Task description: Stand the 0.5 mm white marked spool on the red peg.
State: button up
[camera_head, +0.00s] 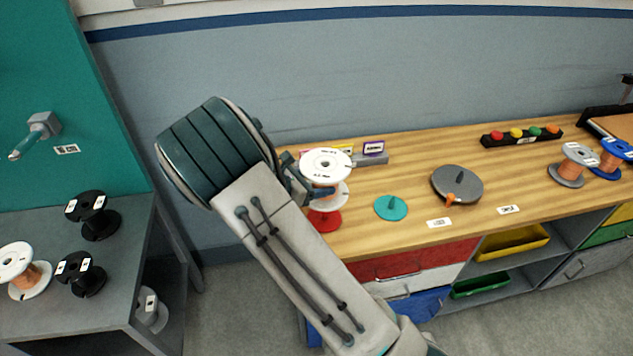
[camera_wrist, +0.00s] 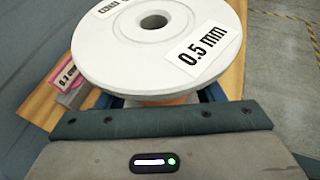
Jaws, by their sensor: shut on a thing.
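The white spool (camera_head: 326,165) is held upright in my gripper (camera_head: 306,183) above the wooden bench. In the wrist view its top flange (camera_wrist: 158,45) carries a label reading 0.5 mm, and copper-coloured wire shows just under it. My gripper is shut on the spool's middle, between the two white flanges. The red peg's round base (camera_head: 324,221) sits on the bench directly below the spool in the head view. The peg's upright pin is hidden, so I cannot tell whether the spool is around it or above it.
Grey and blue spools (camera_head: 572,166) stand farther right. Small label blocks (camera_head: 372,150) sit behind the held spool. A grey table (camera_head: 120,240) at left holds black and white spools.

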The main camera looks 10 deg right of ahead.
jog(key=shift+f, duration=0.1)
jog(key=shift+f+b, duration=0.95)
jog(key=shift+f, duration=0.4)
jog(key=shift+f, duration=0.2)
dwell(0.3)
jog(key=shift+f+b, duration=0.9)
jog(key=shift+f, duration=0.4)
jog(key=shift+f, duration=0.25)
dwell(0.3)
jog(key=shift+f+b, duration=0.95)
jog(key=shift+f, duration=0.3)
jog(key=shift+f, duration=0.25)
jog(key=shift+f+b, duration=0.45)
jog(key=shift+f, duration=0.1)
dwell(0.7)
